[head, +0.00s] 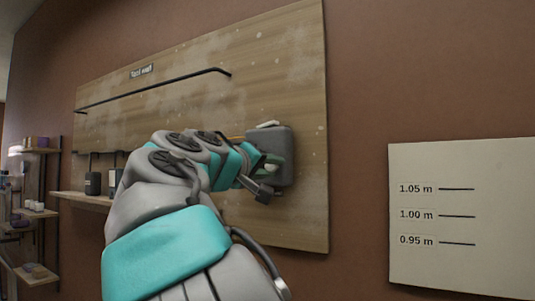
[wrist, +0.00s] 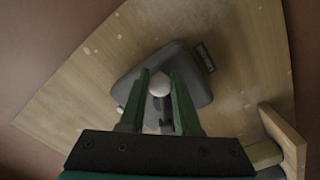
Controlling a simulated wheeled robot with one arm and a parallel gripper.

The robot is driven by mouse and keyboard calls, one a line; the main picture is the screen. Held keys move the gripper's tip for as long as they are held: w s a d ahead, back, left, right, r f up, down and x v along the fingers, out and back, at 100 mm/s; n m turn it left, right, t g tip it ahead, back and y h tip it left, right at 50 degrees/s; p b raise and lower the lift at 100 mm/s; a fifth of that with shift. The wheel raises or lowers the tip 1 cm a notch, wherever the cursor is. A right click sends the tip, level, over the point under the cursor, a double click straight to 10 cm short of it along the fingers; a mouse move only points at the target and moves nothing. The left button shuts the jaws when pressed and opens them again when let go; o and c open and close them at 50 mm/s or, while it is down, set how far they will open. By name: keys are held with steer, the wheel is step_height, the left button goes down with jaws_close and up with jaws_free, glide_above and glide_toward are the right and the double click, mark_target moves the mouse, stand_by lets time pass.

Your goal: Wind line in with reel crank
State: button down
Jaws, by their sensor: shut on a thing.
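The reel is a grey rounded box (head: 285,150) fixed near the right end of a wooden wall board; it also fills the middle of the wrist view (wrist: 190,62). Its crank has a pale round knob (wrist: 159,84). My gripper (head: 270,169) reaches the reel's face, and in the wrist view its two green fingers (wrist: 160,88) stand on either side of the knob, shut on it. A thin orange-brown line (head: 236,138) shows at the reel's left side. My arm hides most of the crank and the line's run.
The wooden board (head: 305,90) carries a black rail (head: 160,88) and a small sign (head: 141,71). A wall shelf (head: 80,198) with dark containers (head: 93,183) sits left of my arm. A pale panel with height marks (head: 463,215) is at right. Stocked shelves stand far left.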

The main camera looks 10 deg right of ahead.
mark_target(276, 142)
steer(key=n+p, duration=0.1)
steer(key=r+n+p, duration=0.1)
steer(key=p, duration=0.1)
steer(key=r+n+p, duration=0.1)
steer(key=p, duration=0.1)
steer(key=shift+s+d+r+n, duration=0.25)
steer(key=shift+n, duration=0.15)
steer(key=n+p, duration=0.2)
steer(key=p, duration=0.1)
steer(key=shift+r+n, duration=0.35)
steer(key=shift+n, duration=0.05)
steer(key=n, duration=0.2)
steer(key=shift+w+a+r+n+p, duration=0.15)
steer(key=shift+r+n+p, duration=0.15)
steer(key=shift+r+p, duration=0.05)
steer(key=shift+w+a+r+n, duration=0.1)
steer(key=shift+r+n, duration=0.2)
steer(key=shift+n, duration=0.55)
steer(key=shift+w+a+r+n, duration=0.15)
steer(key=shift+r+n, duration=0.15)
steer(key=shift+n, duration=0.6)
steer(key=shift+w+a+r+n, duration=0.1)
steer(key=shift+r+n, duration=0.2)
steer(key=shift+n, duration=0.55)
steer(key=c, duration=0.6)
jaws_free()
steer(key=shift+a, duration=0.1)
steer(key=v, duration=0.7)
steer(key=shift+s+a+b, duration=0.3)
